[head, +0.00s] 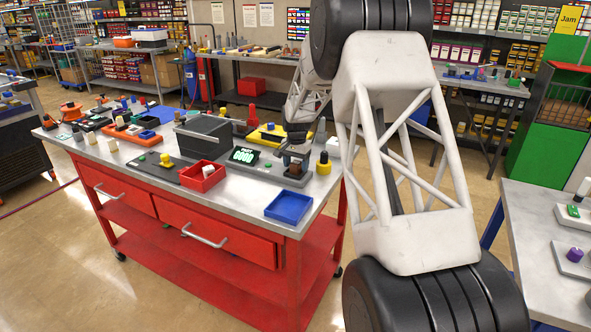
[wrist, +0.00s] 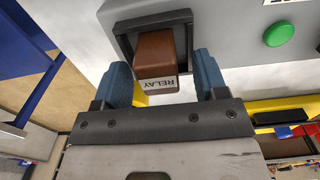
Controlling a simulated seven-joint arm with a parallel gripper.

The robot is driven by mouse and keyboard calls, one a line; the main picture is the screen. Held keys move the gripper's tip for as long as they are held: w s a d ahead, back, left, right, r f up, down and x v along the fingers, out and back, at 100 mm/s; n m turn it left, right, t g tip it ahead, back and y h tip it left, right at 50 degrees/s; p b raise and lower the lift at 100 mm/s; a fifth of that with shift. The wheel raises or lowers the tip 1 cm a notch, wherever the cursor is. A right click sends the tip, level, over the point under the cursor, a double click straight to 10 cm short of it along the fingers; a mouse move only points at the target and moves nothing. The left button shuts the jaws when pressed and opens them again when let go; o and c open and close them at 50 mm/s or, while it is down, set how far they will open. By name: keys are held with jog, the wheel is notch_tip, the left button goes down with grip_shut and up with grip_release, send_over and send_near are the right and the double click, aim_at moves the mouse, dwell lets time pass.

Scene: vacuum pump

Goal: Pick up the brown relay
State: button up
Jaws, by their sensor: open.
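The brown relay (wrist: 156,58) is a small block with a white label reading RELAY in the wrist view. It sits in a dark socket (wrist: 124,38) on a light grey panel. My gripper (wrist: 161,80) is open, with one blue-grey finger on each side of the relay. A gap shows between the relay and each finger. In the head view the relay (head: 294,169) is small, near the right end of the red workbench, with my gripper (head: 291,155) over it. My arm hides part of the area behind it.
A green button (wrist: 279,35) is on the same panel as the socket. On the workbench (head: 250,195) stand a device with a green display (head: 244,155), a blue tray (head: 289,206), a red bin (head: 202,176) and a dark grey box (head: 204,135). Bare tabletop lies around the blue tray.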

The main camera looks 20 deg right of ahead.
aim_at(296, 162)
jog(key=shift+c, duration=0.3)
jog(key=c, duration=1)
jog(key=shift+r, duration=0.1)
jog(key=shift+r, duration=0.7)
notch_tip(296, 162, up, 2)
jog(key=shift+r, duration=0.15)
jog(key=s, duration=0.5)
jog(key=s+a, duration=0.1)
jog(key=s, duration=0.4)
jog(key=s+a+r, duration=0.1)
jog(key=s, duration=0.4)
jog(key=shift+s+a, duration=0.2)
jog(key=shift+s, duration=0.2)
